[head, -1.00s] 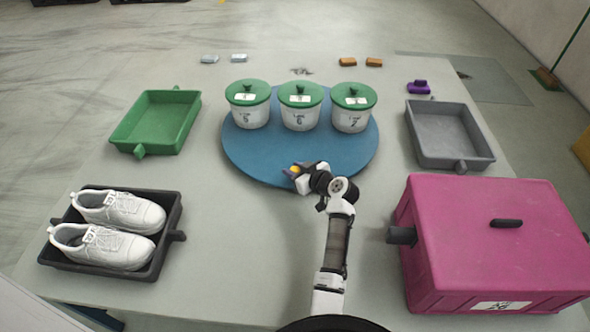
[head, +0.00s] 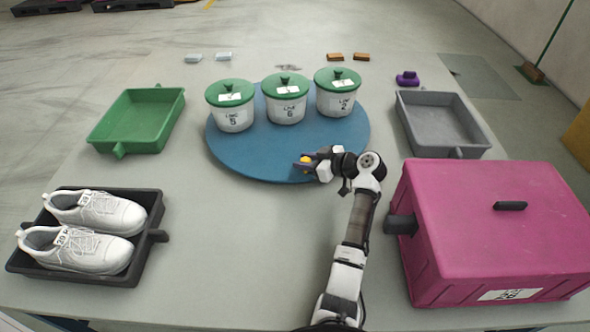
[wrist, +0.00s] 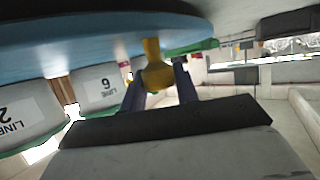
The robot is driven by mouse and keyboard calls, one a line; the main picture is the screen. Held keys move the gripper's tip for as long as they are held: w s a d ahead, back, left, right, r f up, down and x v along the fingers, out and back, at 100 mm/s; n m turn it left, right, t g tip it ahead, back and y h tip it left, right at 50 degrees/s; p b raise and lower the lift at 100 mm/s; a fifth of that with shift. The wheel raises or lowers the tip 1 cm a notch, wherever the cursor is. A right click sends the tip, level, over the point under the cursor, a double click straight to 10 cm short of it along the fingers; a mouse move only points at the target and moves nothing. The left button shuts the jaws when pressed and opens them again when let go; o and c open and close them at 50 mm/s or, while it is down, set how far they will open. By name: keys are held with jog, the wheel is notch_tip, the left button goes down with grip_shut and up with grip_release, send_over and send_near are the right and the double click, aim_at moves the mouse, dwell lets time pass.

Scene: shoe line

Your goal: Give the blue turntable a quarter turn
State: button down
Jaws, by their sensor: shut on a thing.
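The blue turntable (head: 240,155) is a round disc in the middle of the table. It carries three white pots with green lids: one on the left (head: 235,118), one in the middle (head: 287,108) and one on the right (head: 337,103). A yellow knob (head: 306,161) stands up at its near edge, right of centre. My gripper (head: 308,165) is shut on this knob. In the wrist view, which is upside down, the yellow knob (wrist: 157,70) sits between the two fingers, joined to the blue disc (wrist: 90,42).
A magenta box (head: 450,220) with a dark side handle stands close right of my arm. A black tray (head: 140,262) with white shoes is front left, a green tray (head: 125,143) back left, a grey tray (head: 440,150) right. Table in front of the turntable is clear.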

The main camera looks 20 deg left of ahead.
jog(key=shift+w+d, duration=0.2)
jog(key=shift+d, duration=0.1)
jog(key=c, duration=1.1)
grip_release()
jog(key=shift+o, duration=0.2)
jog(key=shift+r, duration=0.1)
notch_tip(320, 180, up, 20)
jog(key=b, duration=0.1)
